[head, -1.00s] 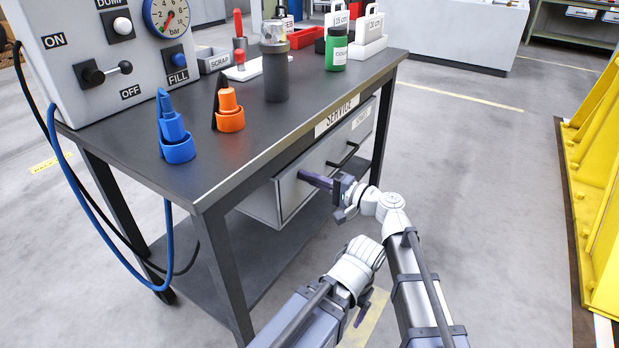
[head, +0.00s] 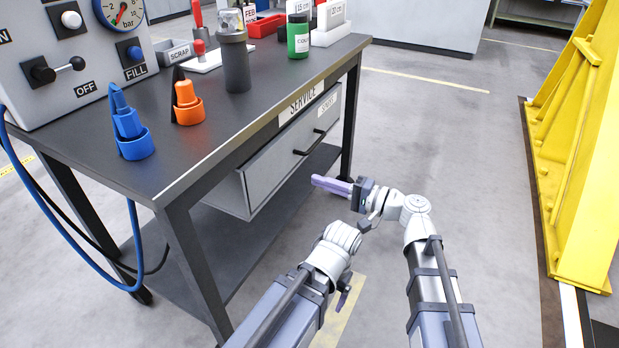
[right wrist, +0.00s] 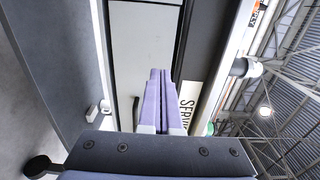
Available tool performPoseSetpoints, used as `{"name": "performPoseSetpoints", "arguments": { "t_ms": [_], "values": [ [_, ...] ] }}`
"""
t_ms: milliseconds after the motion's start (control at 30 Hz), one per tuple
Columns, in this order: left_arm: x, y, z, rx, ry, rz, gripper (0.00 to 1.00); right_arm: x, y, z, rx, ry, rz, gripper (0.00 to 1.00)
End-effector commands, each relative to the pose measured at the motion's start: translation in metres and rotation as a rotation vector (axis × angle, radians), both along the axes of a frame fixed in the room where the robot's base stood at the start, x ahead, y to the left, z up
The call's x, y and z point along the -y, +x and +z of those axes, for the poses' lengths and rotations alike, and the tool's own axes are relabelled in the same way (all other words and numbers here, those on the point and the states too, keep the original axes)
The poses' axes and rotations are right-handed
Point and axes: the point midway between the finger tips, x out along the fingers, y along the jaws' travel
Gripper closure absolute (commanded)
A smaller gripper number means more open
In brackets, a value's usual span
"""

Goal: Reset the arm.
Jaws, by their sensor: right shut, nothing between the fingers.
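My right gripper (head: 316,182) is shut and empty. Its purple fingers point left, in front of and below the grey drawer (head: 275,150) of the service bench, apart from it in the head view. In the right wrist view the two fingers (right wrist: 159,76) lie together with nothing between them, and the drawer front (right wrist: 140,45) fills the space behind them. My left gripper (head: 343,298) hangs low beside its white wrist, mostly hidden by my own arm, so its opening does not show.
The dark bench top (head: 200,125) holds a blue holder (head: 134,145), an orange holder (head: 188,112), a dark cylinder (head: 236,65) and a green bottle (head: 298,42). A gauge panel (head: 60,85) stands at left. A yellow frame (head: 580,160) stands at right. Open floor lies between.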

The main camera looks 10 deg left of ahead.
Motion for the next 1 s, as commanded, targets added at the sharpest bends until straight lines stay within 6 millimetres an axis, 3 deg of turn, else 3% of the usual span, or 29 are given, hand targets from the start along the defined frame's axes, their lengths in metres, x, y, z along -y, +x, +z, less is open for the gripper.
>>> {"name": "performPoseSetpoints", "arguments": {
  "t_ms": [367, 467, 567, 667, 800, 1000],
  "values": [
    [0.000, 0.000, 0.000, 0.000, 0.000, 0.000, 0.14, 0.005, -0.002, -0.002, 0.001, -0.009, 0.002, 1.00],
    [0.000, 0.000, 0.000, 0.000, 0.000, 0.000, 0.14, 0.008, -0.008, -0.016, 0.008, -0.077, 0.010, 1.00],
    [0.000, 0.000, 0.000, 0.000, 0.000, 0.000, 0.14, 0.019, -0.019, -0.049, 0.020, -0.236, 0.029, 1.00],
    [0.000, 0.000, 0.000, 0.000, 0.000, 0.000, 0.14, 0.043, -0.034, -0.094, 0.024, -0.461, 0.054, 1.00],
    [0.000, 0.000, 0.000, 0.000, 0.000, 0.000, 0.14, 0.095, -0.054, -0.152, 0.006, -0.788, 0.090, 1.00],
    [0.000, 0.000, 0.000, 0.000, 0.000, 0.000, 0.14, 0.171, -0.078, -0.198, -0.048, -1.148, 0.125, 1.00]
  ]
}}
